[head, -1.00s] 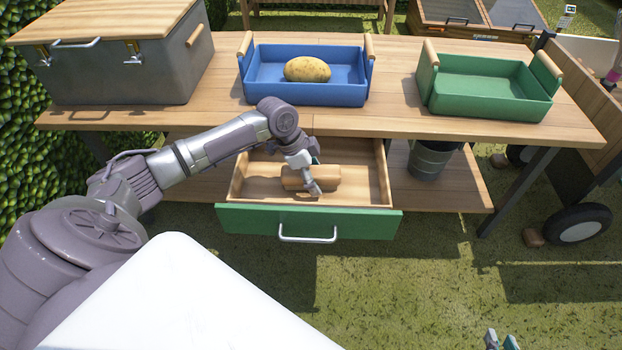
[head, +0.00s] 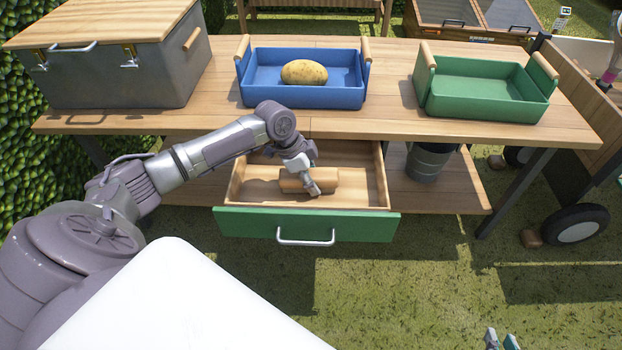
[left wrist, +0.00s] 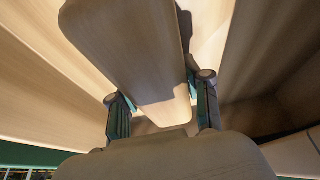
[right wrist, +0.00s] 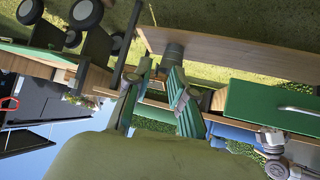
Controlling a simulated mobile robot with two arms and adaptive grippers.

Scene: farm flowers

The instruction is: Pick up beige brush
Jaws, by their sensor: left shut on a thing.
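The beige brush (head: 322,181) lies in the open drawer under the table, its long rounded wooden body running left to right. My left gripper (head: 312,184) reaches down into the drawer and is shut on the brush near its middle. In the left wrist view the brush (left wrist: 130,50) fills the space between the two fingers (left wrist: 160,105); its underside is hidden. My right gripper (right wrist: 158,95) is empty, with its fingers apart; in the head view only its fingertips (head: 501,340) show at the bottom edge.
The drawer (head: 235,222) has a green front and a metal handle. Above it, the tabletop holds a blue tray (head: 300,98) with a potato (head: 304,73), a green tray (head: 480,105) and a grey chest (head: 125,80). A dark bucket (head: 428,162) stands on the lower shelf.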

